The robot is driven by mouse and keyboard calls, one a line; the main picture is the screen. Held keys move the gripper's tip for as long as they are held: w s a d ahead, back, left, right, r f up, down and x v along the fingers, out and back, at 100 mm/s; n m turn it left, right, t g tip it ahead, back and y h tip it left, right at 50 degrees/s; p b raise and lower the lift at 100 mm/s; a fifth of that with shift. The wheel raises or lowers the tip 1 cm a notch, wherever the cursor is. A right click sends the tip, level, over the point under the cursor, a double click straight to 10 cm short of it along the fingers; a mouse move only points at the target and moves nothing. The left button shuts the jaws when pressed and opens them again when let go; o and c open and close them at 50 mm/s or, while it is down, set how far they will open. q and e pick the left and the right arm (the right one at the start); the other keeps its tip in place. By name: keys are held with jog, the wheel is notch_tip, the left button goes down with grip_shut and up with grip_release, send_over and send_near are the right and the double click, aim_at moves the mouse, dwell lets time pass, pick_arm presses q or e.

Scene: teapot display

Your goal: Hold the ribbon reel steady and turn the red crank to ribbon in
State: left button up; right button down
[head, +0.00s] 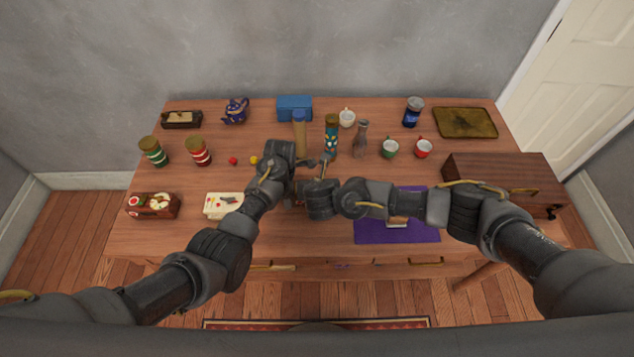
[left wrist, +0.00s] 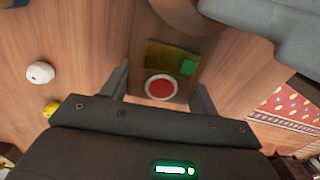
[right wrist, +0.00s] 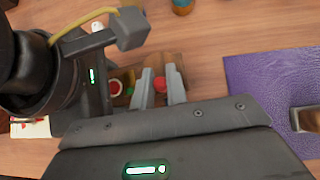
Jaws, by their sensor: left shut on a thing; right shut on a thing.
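The ribbon reel is a wooden block (left wrist: 180,60) with a red-and-white disc (left wrist: 160,87) and a green patch, seen in the left wrist view. My left gripper (left wrist: 162,80) has its fingers on either side of the block, shut on it. The red crank knob (right wrist: 160,85) shows in the right wrist view between the fingertips of my right gripper (right wrist: 159,80), which is shut on it. In the head view my two grippers meet at the table's middle and hide most of the reel.
A purple mat (head: 375,232) lies right of the reel. A patterned bottle (head: 331,140) and a glass carafe (head: 361,142) stand behind my grippers. A cream box (head: 219,206) lies to the left. A wooden chest (head: 500,175) stands at the right.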

dwell(0.3)
jog(key=c, duration=1.4)
grip_release()
jog(key=v, duration=1.2)
